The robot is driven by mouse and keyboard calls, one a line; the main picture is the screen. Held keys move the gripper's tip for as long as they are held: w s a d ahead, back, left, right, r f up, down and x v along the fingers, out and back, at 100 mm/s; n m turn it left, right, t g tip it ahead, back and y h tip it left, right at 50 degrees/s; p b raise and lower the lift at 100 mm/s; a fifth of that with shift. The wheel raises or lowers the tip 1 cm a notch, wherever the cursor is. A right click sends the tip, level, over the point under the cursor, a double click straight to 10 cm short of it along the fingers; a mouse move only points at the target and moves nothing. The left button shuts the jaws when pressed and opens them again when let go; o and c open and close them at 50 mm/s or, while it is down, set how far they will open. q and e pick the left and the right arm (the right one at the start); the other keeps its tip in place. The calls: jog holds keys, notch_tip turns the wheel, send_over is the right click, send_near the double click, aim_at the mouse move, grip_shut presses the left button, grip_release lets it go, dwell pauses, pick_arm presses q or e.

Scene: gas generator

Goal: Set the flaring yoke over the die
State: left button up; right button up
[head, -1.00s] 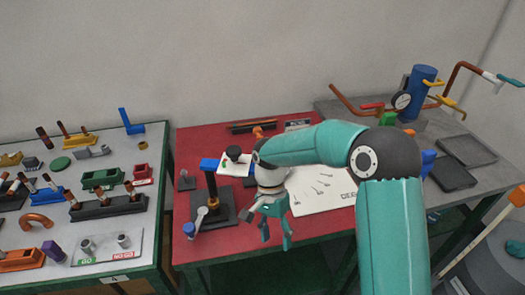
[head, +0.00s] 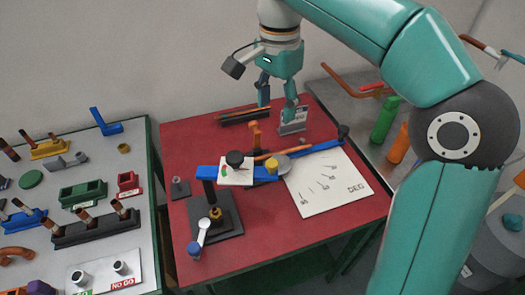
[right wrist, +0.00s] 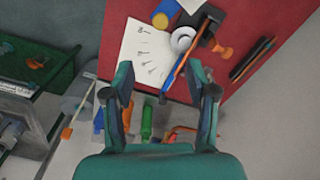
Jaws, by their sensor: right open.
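A black base (head: 222,228) with an upright post, a brass-coloured ring (head: 215,213) and a silver clamp lever (head: 203,229) stands at the front left of the red table. This may be the flaring set; I cannot tell yoke from die for sure. A blue piece (head: 207,172) shows at the post's top. My right gripper (head: 277,108) is open and empty, above the table's back edge, well behind and right of the base. In the right wrist view its open fingers (right wrist: 162,80) point towards the table, with nothing between the pads. My left gripper is not in view.
A white angle card (head: 340,185) lies right. A black rack (head: 240,117) and small stand (head: 292,128) are behind. The front right is clear.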

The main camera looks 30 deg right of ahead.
aim_at(272, 163)
jog(key=f+b, duration=0.1)
jog(key=f, duration=0.7)
jog(key=f+b, duration=0.1)
jog(key=f, duration=0.7)
jog(key=shift+a+f, duration=0.2)
jog(key=shift+f, duration=0.05)
grip_shut()
